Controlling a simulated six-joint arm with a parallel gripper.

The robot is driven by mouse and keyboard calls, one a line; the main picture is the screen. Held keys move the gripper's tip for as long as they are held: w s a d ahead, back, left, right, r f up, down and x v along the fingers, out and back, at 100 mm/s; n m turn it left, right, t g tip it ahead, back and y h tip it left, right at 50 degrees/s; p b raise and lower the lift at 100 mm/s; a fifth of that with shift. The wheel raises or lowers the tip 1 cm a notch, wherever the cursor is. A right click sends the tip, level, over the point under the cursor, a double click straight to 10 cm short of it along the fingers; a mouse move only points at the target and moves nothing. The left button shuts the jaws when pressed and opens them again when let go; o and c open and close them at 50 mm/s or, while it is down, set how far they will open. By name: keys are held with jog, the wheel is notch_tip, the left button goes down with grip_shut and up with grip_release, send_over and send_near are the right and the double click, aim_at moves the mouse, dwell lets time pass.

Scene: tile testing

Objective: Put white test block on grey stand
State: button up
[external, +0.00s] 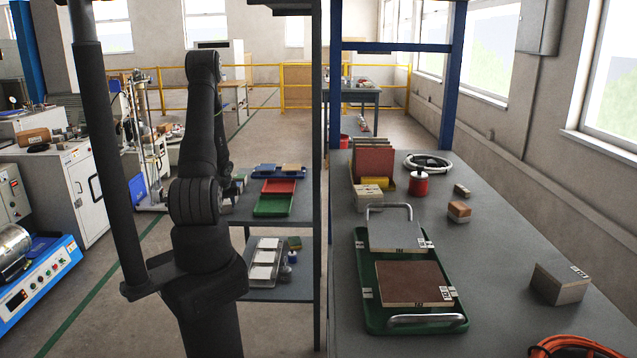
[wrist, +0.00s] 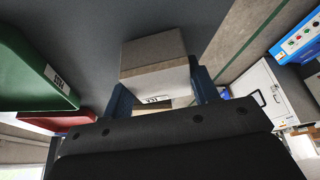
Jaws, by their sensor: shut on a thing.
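In the wrist view my gripper (wrist: 162,90) has a finger on each side of a pale block (wrist: 155,50) and is shut on it. The block has a grey-white top, a layered side and a small printed label; it looks like the white test block. A dark surface lies beyond it. In the external view my arm hides the gripper and the held block. A grey block (external: 560,284) with a label stands at the right of the table; I cannot tell whether it is the grey stand.
A green tray (wrist: 30,80) and a red one (wrist: 60,122) lie left in the wrist view. A shelf (external: 300,225) with trays stands right of my arm. The table (external: 500,265) holds a green tray (external: 455,322) with metal handles, an orange cable (external: 575,346) and several small blocks.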

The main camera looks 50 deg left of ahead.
jog(key=shift+f, duration=0.15)
jog(key=o, duration=1.2)
jog(key=shift+o, duration=0.2)
jog(key=shift+r, duration=0.45)
jog(key=v, duration=1.1)
jog(key=shift+s+d+r, duration=0.15)
jog(key=shift+d+r, duration=0.05)
jog(key=shift+d, duration=0.1)
jog(key=shift+f, duration=0.1)
